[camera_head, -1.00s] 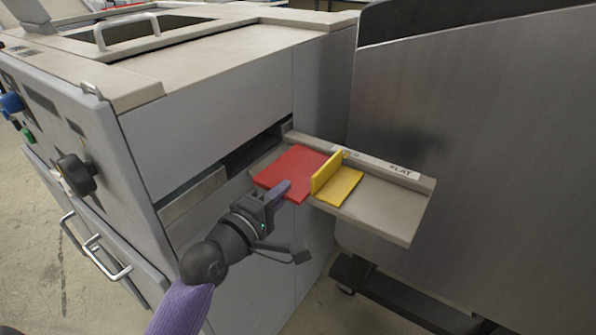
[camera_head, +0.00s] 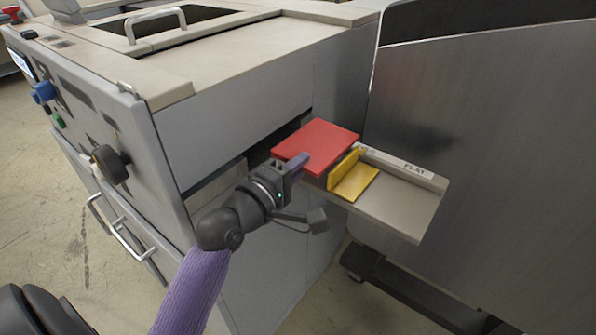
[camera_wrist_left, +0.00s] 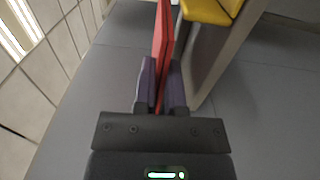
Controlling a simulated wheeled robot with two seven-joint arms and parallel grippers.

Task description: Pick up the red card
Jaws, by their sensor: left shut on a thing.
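The red card (camera_head: 318,142) is a flat red plate, seen above the tray's left part in the head view. My left gripper (camera_head: 298,165) is shut on the card's near edge. In the left wrist view the card (camera_wrist_left: 162,40) stands edge-on between the two purple fingers of the left gripper (camera_wrist_left: 160,88). The card appears lifted off the tray (camera_head: 405,212); part of the tray beneath it is hidden. My right gripper is not in view.
A yellow angled stop (camera_head: 353,178) sits on the tray, just right of the card. The laminator cabinet (camera_head: 235,100) with its dark slot stands to the left. A large metal panel (camera_head: 490,110) rises at right.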

